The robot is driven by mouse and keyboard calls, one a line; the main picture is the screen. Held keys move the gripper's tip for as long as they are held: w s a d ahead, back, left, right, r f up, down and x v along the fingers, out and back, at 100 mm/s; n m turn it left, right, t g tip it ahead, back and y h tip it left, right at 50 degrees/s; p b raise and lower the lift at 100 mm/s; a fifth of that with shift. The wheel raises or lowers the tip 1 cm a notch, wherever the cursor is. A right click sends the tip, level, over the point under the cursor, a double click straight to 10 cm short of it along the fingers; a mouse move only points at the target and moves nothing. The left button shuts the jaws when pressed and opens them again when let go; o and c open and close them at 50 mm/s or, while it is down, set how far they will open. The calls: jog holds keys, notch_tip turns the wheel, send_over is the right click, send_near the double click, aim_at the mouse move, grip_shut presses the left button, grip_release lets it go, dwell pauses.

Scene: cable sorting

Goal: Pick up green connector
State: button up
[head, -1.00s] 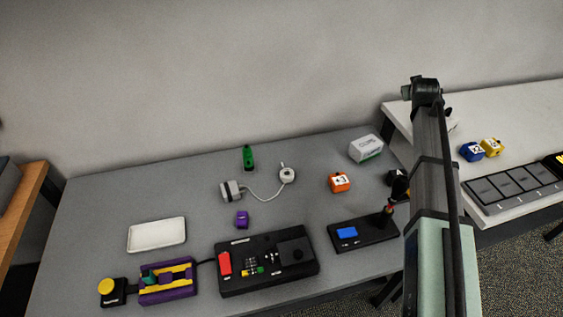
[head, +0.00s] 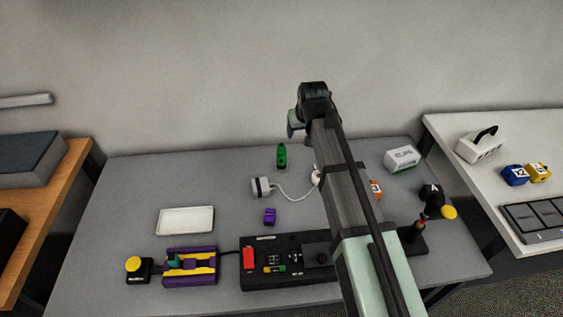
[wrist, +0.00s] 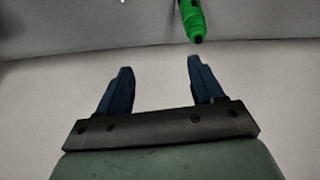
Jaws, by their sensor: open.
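The green connector (head: 281,156) lies near the back of the grey table in the head view, against the wall side. In the wrist view the green connector (wrist: 190,18) shows at the top, right of centre, with its dark tip toward my gripper and its far end cut off by the frame. My gripper (wrist: 157,64) is open and empty, its two blue fingers apart. The connector is beyond the fingertips, closer to the right finger, and not between them. In the head view my gripper (head: 291,134) is partly hidden behind my wrist, right of the connector.
A white adapter with a cable (head: 262,188) and a purple block (head: 269,216) lie in front of the connector. A white tray (head: 186,234) is at left. A black panel (head: 290,282) lies in front. A white box (head: 402,158) stands at right.

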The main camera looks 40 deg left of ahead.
send_near(283, 152)
jog(key=shift+g, duration=0.3)
jog(key=x, duration=1.3)
jog(key=shift+w+a, duration=0.15)
jog(key=shift+w, duration=0.15)
jog(key=shift+r, duration=0.1)
jog(key=c, duration=1.2)
